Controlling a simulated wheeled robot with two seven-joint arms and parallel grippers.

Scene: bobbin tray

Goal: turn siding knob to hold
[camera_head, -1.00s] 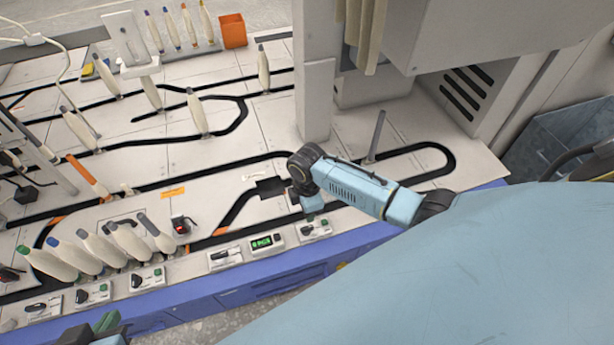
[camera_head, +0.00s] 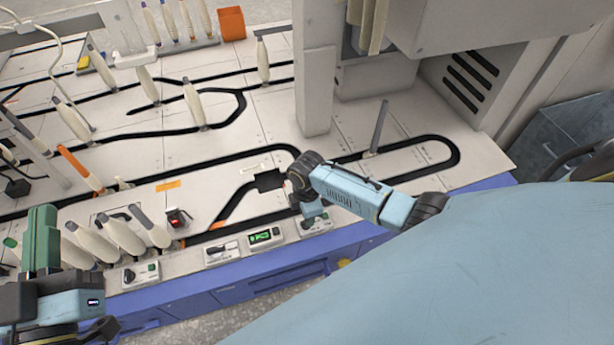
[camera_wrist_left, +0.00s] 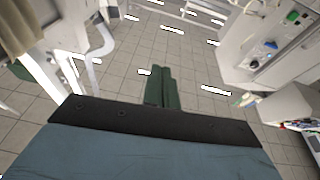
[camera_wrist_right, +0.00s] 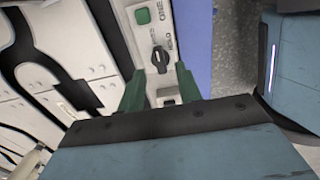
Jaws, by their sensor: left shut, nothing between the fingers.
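A control box (camera_head: 315,226) stands at the table's front edge under my right gripper. My left gripper (camera_head: 42,225) is shut and empty, raised at the lower left. It also shows in the left wrist view (camera_wrist_left: 162,82), with floor behind it.
More control boxes, one with a switch (camera_head: 222,252) and one with a knob (camera_head: 142,274), line the front edge. Several bobbins (camera_head: 125,237) stand behind the left boxes. A grey column (camera_head: 315,80) rises behind my right arm.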

